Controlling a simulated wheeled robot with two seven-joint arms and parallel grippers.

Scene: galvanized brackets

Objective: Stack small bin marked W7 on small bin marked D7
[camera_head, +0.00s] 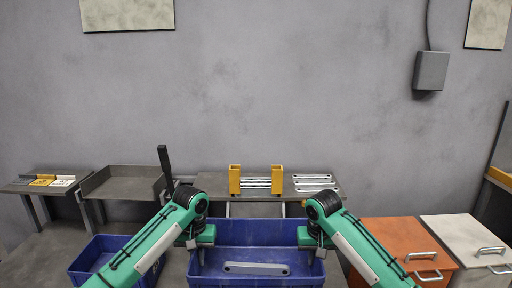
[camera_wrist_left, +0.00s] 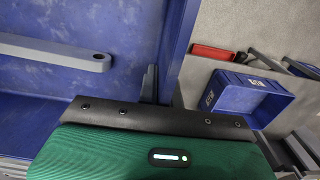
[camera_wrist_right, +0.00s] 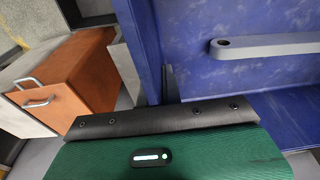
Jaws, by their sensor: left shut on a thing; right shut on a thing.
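A blue bin (camera_head: 225,227) is between my two grippers, with one grey bracket (camera_head: 256,268) lying in it. My left gripper (camera_head: 193,243) is shut on its left wall, and my right gripper (camera_head: 320,245) is shut on its right wall. The wrist views show the held bin's inner faces and the bracket close up. A second blue bin (camera_head: 84,270) stands lower at the left; it also shows in the left wrist view (camera_wrist_left: 275,96) with white labels. I cannot read a mark on either bin, so I cannot tell W7 from D7.
A grey table (camera_head: 215,188) behind carries a yellow holder (camera_head: 234,180) and several metal brackets (camera_head: 314,178). A grey tray (camera_head: 125,183) stands at back left. An orange cabinet (camera_head: 395,238) and a white cabinet (camera_head: 455,232) with handles are close on the right.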

